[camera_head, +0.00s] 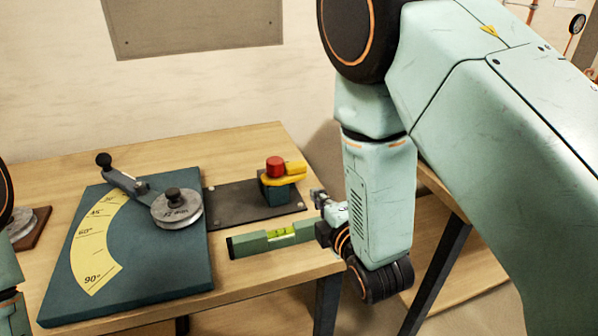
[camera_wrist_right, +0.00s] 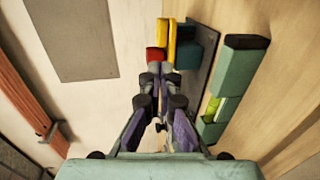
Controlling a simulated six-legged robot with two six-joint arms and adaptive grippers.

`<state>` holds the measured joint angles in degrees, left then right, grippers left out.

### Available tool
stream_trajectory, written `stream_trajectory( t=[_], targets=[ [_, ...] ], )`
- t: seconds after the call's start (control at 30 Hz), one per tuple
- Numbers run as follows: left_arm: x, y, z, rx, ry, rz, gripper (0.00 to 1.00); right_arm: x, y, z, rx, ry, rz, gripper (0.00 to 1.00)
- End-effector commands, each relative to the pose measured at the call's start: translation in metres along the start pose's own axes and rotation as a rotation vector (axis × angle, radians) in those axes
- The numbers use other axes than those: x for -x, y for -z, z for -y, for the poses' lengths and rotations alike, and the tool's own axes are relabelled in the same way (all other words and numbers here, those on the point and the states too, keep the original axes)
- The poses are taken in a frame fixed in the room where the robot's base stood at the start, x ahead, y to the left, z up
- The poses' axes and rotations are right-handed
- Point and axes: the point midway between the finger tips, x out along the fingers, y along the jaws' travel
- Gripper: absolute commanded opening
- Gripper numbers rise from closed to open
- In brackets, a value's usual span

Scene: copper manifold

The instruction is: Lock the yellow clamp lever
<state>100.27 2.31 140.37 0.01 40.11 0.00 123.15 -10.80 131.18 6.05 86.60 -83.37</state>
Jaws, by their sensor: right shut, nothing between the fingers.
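The yellow clamp lever (camera_head: 296,168) sits on a small teal clamp block (camera_head: 277,192) with a red knob (camera_head: 276,165) on top. The block stands on a dark plate at the right part of the bench. In the right wrist view the yellow lever (camera_wrist_right: 172,42) lies just beyond the fingertips, between the red knob (camera_wrist_right: 156,54) and the teal block. My right gripper (camera_head: 318,195) is at the bench's right edge, to the right of the clamp and apart from it. Its fingers (camera_wrist_right: 160,76) are shut and empty. My left gripper is out of view.
A green spirit level (camera_head: 270,238) lies in front of the dark plate (camera_head: 235,203), close to my right wrist. A teal bending board (camera_head: 150,275) with a yellow angle scale and a handled roller fills the left of the bench. A wall is behind.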

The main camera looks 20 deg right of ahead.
Motion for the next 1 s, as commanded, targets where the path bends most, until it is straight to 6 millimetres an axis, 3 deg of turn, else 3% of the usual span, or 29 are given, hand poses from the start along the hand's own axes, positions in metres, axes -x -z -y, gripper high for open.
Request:
stream_trajectory(
  t=[0.6,0.8,1.0],
  targets=[
    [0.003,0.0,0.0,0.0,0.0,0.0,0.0,-0.105,-0.002,-0.001,-0.004,-0.001,0.0,0.0],
    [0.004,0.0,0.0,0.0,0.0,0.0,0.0,-0.127,-0.003,-0.001,-0.005,0.0,0.0,0.0],
    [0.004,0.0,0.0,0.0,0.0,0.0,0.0,-0.135,-0.002,0.0,-0.004,0.003,0.0,0.0]
  ],
)
